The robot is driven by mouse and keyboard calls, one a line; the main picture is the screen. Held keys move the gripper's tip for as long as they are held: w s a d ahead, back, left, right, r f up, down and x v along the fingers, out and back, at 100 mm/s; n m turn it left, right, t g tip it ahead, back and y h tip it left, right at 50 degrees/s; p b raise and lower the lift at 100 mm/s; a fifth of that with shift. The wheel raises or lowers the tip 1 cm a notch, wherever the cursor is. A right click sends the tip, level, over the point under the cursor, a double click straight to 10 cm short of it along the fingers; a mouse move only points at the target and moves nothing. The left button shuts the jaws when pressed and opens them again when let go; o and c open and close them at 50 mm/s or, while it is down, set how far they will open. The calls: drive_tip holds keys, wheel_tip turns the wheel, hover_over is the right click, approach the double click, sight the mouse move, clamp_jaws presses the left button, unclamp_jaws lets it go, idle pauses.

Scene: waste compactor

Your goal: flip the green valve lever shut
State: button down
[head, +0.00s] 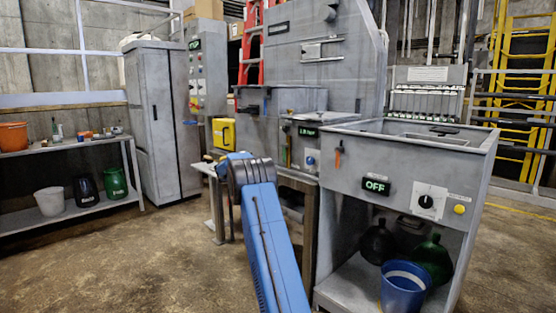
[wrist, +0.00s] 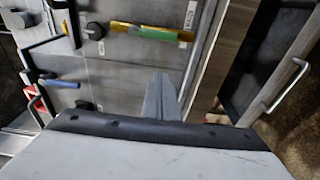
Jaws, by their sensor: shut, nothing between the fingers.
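The green valve lever (wrist: 152,33) shows in the wrist view as a green bar with yellow at both ends, lying across the upper middle of a grey panel. My gripper (wrist: 163,78) shows in the wrist view as narrow grey fingers, closed together and empty. The fingertips appear below the lever in the picture, with a visible gap; the depth between them is unclear. In the head view my blue arm hides the gripper.
A black knob (wrist: 95,31) is left of the lever, and a blue handle (wrist: 60,84) is lower left. A bar handle (wrist: 286,86) stands out at the right. In the head view a sink-like unit (head: 350,190) with an OFF display stands right of my arm.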

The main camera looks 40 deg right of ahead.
drive_tip(key=shift+d, duration=0.1)
drive_tip(key=d, duration=0.3)
drive_tip(key=w+d, duration=0.1)
drive_tip(key=d, duration=0.6)
drive_tip(key=shift+w, duration=0.2)
drive_tip(key=shift+s+a, duration=0.3)
drive_tip(key=shift+s, duration=0.7)
drive_tip(key=shift+s+a, duration=0.3)
drive_tip(key=shift+s, duration=0.65)
